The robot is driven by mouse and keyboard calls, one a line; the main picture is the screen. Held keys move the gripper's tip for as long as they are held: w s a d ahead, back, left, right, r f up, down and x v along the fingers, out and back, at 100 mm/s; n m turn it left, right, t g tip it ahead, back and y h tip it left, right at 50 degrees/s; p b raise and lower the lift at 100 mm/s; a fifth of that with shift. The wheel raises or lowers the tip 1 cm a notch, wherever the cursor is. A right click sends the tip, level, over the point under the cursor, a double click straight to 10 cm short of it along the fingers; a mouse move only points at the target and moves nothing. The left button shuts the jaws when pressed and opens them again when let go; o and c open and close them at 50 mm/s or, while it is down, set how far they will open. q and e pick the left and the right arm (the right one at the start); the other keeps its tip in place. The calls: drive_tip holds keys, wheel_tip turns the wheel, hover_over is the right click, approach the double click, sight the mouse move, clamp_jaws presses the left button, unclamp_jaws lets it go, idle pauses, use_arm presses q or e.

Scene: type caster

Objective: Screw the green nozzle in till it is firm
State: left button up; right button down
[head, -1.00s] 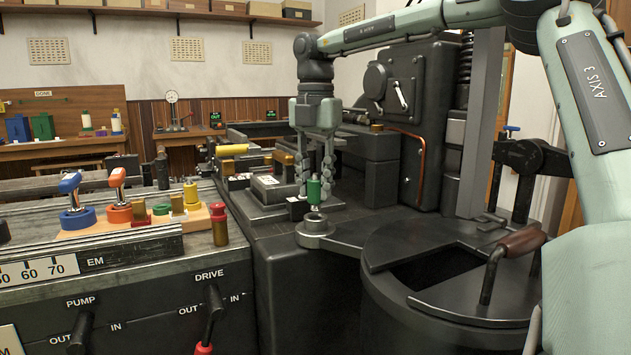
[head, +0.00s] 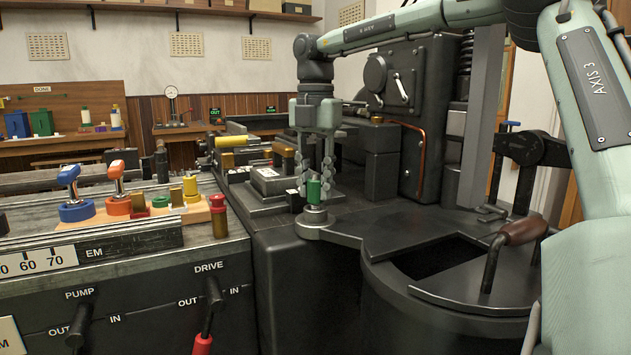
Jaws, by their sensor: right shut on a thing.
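The green nozzle (head: 314,190) is a small upright green cylinder at the middle of the head view. My right gripper (head: 314,185) comes down from above and is shut on it, with one finger on each side. The nozzle stands at the round metal socket (head: 314,215) on the front arm of the dark machine. Its lower end meets the top of the socket; how deep it sits I cannot tell. My left gripper is not in view.
The dark pot (head: 440,310) with an open slot and a curved handle (head: 507,252) stands right of the socket. A wooden block (head: 160,217) with coloured pieces sits on the bench at left.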

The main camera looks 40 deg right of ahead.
sight(315, 179)
drive_tip(key=shift+f, duration=0.25)
drive_tip(key=c, duration=1.2)
unclamp_jaws()
drive_tip(key=shift+o, duration=0.2)
wheel_tip(315, 179, up, 12)
drive_tip(key=shift+f, duration=0.1)
